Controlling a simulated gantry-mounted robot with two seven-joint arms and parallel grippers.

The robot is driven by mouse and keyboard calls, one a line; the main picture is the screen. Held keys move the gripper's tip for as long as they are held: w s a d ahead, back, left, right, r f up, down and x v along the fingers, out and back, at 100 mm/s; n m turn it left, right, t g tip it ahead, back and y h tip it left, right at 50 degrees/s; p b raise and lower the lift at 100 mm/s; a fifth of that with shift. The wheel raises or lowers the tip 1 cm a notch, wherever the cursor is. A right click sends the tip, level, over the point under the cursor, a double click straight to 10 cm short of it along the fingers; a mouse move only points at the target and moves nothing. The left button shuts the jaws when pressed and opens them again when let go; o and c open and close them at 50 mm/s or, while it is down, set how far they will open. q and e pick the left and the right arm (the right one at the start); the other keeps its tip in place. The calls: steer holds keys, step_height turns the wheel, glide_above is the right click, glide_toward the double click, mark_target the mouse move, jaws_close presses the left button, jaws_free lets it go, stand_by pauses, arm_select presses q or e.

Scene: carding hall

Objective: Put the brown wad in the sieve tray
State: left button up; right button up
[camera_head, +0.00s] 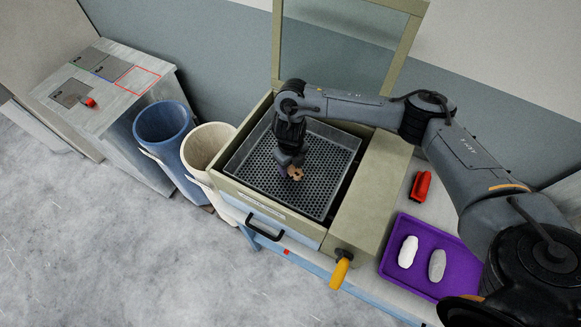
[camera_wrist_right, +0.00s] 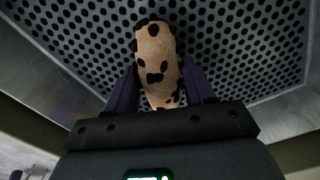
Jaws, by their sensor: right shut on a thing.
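The brown wad (camera_head: 295,173) is tan with dark brown patches. It also shows in the right wrist view (camera_wrist_right: 157,62), between the two fingers. My right gripper (camera_head: 291,168) is shut on it and points down inside the sieve tray (camera_head: 325,194), over the perforated bottom. The sieve tray is grey metal with a holed floor (camera_wrist_right: 230,30) and sits in an olive-green machine box. I cannot tell whether the wad touches the tray floor. My left gripper is not in view.
The raised glass lid (camera_head: 338,45) stands behind the tray. A purple tray (camera_head: 422,289) with a white wad (camera_head: 407,252) and a grey wad (camera_head: 437,265) lies at right, near a red tool (camera_head: 421,187). Blue (camera_head: 164,124) and cream (camera_head: 205,148) bins stand left.

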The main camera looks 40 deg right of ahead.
steer(key=shift+f, duration=0.75)
steer(key=shift+f, duration=0.1)
steer(key=shift+f+b, duration=0.15)
steer(key=shift+b, duration=0.15)
steer(key=o, duration=1)
steer(key=shift+o, duration=0.2)
steer(key=shift+r, duration=0.2)
